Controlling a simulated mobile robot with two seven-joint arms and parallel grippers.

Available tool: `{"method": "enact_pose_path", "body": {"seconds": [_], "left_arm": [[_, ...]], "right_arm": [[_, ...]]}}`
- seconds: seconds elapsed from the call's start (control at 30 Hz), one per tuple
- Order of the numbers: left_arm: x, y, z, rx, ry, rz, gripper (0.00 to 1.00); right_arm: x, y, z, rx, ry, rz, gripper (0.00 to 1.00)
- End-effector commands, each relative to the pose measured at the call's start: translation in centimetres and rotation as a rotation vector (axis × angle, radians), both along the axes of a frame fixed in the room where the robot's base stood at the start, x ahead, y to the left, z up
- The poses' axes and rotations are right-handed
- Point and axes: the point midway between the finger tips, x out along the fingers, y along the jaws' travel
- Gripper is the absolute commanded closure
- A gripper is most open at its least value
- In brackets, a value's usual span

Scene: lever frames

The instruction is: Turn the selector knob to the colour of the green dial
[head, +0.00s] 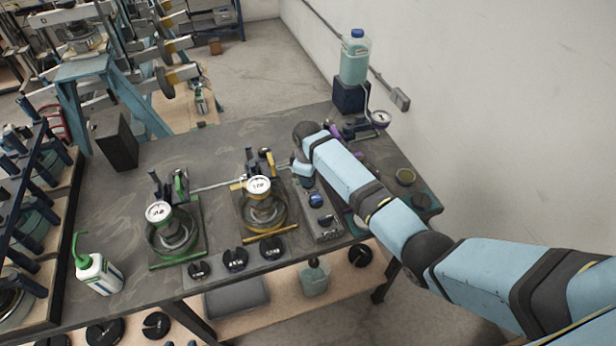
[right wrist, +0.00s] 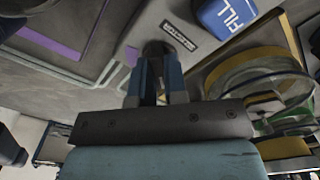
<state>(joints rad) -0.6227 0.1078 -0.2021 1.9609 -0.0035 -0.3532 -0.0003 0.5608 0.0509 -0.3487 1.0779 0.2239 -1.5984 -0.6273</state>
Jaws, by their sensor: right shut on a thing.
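My right gripper (head: 304,176) reaches down over the far end of a grey control panel (head: 322,232). In the right wrist view its two blue fingers (right wrist: 157,72) are shut on a small dark knob (right wrist: 156,48), beside a black label too blurred to read surely. The knob's pointer direction is hidden. The green-framed station on the left carries a round white dial (head: 159,212); its reading is too small to tell. A second white dial (head: 259,187) stands in the yellow-framed station. My left gripper is not in view.
A blue button marked FILL (right wrist: 228,14) sits close to the fingers. A purple-marked station with a gauge (head: 380,118) and a bottle (head: 355,58) stand at the back. A white bottle with a green spout (head: 98,274) stands front left. Several black slotted weights (head: 235,259) line the front edge.

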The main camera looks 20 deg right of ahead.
Motion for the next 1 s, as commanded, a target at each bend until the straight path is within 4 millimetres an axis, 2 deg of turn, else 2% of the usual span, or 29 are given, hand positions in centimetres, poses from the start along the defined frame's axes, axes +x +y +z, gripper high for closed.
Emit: {"method": "enact_pose_path", "body": {"seconds": [0.03,0.07,0.17,0.43,0.57,0.67,1.0], "left_arm": [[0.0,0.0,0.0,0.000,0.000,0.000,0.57],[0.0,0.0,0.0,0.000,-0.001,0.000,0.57],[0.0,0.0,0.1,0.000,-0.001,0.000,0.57],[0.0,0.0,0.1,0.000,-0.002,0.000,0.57],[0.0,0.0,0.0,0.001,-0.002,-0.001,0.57],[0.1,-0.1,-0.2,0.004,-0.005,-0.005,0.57],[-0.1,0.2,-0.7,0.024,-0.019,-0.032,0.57]], "right_arm": [[0.1,0.1,0.1,0.002,-0.003,0.000,1.00],[0.1,0.1,0.1,0.002,-0.003,0.000,0.85],[0.1,0.1,0.1,0.002,-0.003,0.000,0.62],[0.0,0.0,0.1,0.001,-0.001,-0.001,0.62],[0.1,0.0,0.9,0.001,-0.003,-0.001,0.62],[0.1,0.0,2.4,0.001,-0.005,0.000,0.62],[0.1,0.1,10.0,0.002,-0.005,0.000,0.62]]}}
